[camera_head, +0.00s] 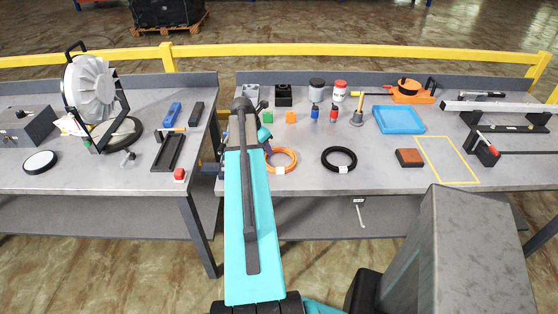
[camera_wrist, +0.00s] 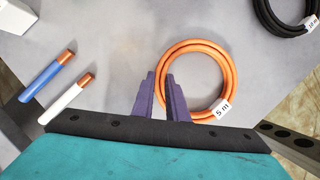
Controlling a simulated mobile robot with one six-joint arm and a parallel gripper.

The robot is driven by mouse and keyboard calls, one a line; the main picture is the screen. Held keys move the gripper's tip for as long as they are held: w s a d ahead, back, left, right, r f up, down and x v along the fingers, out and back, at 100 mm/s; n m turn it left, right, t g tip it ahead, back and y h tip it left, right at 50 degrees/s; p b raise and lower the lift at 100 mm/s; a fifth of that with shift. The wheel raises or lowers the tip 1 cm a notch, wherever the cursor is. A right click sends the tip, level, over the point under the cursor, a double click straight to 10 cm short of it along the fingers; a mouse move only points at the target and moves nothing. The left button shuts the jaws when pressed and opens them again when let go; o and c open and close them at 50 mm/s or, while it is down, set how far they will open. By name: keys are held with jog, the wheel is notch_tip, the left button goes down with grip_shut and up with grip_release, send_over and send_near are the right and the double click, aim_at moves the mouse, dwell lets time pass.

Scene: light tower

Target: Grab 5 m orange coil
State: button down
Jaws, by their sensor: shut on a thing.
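The orange coil (camera_head: 295,159) lies on the right-hand workbench, just right of my teal arm. In the wrist view the coil (camera_wrist: 231,76) is a ring with a white "5 m" tag at its lower right. My purple gripper fingers (camera_wrist: 160,77) are shut on the left side of the orange coil, with one finger on each side of the strand. The coil looks flat on the grey surface. In the head view my arm hides part of the coil's left side, and the fingertips are hard to make out.
A black coil (camera_head: 339,160) lies to the right, apart from the orange one. Blue (camera_wrist: 47,78) and white (camera_wrist: 67,101) copper-ended pieces lie left of the fingers. Small green (camera_head: 267,117) and orange blocks stand behind. A blue tray (camera_head: 399,120) is farther right.

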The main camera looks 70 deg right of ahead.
jog(key=shift+r, duration=0.1)
notch_tip(320, 180, up, 10)
jog(key=b, duration=0.2)
dwell(0.8)
jog(key=shift+s, duration=0.2)
dwell(0.5)
